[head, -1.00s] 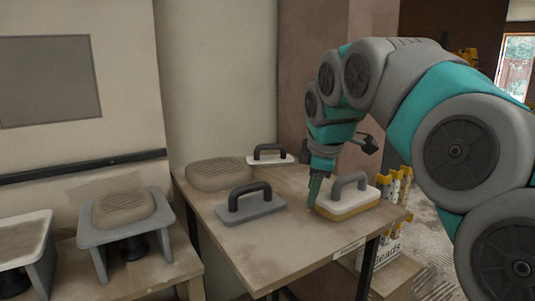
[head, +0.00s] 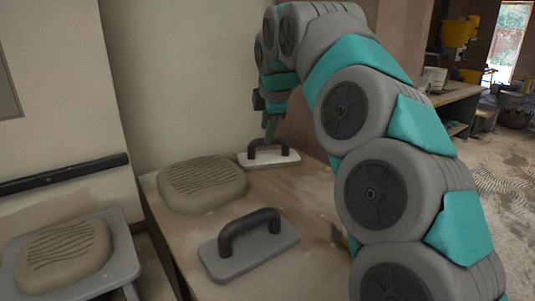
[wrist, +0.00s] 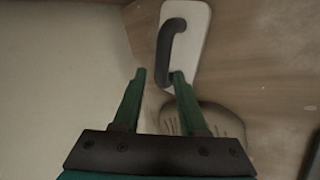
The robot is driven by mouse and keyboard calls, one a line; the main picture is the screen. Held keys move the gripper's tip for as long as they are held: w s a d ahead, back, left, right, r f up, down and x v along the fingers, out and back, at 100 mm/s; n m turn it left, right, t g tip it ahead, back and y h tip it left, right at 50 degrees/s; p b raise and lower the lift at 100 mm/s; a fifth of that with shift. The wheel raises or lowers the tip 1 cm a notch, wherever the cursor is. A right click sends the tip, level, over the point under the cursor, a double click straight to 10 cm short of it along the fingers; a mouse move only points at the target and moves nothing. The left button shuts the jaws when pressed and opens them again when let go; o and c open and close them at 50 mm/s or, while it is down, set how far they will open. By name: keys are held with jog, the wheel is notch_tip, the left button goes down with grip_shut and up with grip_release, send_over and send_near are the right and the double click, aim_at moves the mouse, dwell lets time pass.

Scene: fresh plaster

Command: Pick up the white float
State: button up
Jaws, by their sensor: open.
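The white float (head: 284,160) has a dark handle and lies at the back of the worktable, near the wall. My gripper (head: 270,130) is above it in the head view, pointing down at the handle. In the wrist view, the white float (wrist: 194,42) is just beyond the fingertips. There my gripper (wrist: 159,74) is open, with nothing held between its green fingers. The right fingertip overlaps the near end of the handle in that view; I cannot tell whether they touch.
A plaster mound (head: 202,186) lies left of the white float. A grey float (head: 252,250) with a dark handle lies nearer on the worktable (head: 310,205). Another mound (head: 64,254) sits on a grey board (head: 120,262) at left. My arm hides the table's right side.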

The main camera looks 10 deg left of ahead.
jog(key=shift+d+x, duration=0.15)
jog(key=shift+x, duration=1.2)
jog(key=shift+d+x, duration=0.1)
jog(key=shift+x, duration=1.25)
jog(key=shift+f, duration=0.1)
grip_shut()
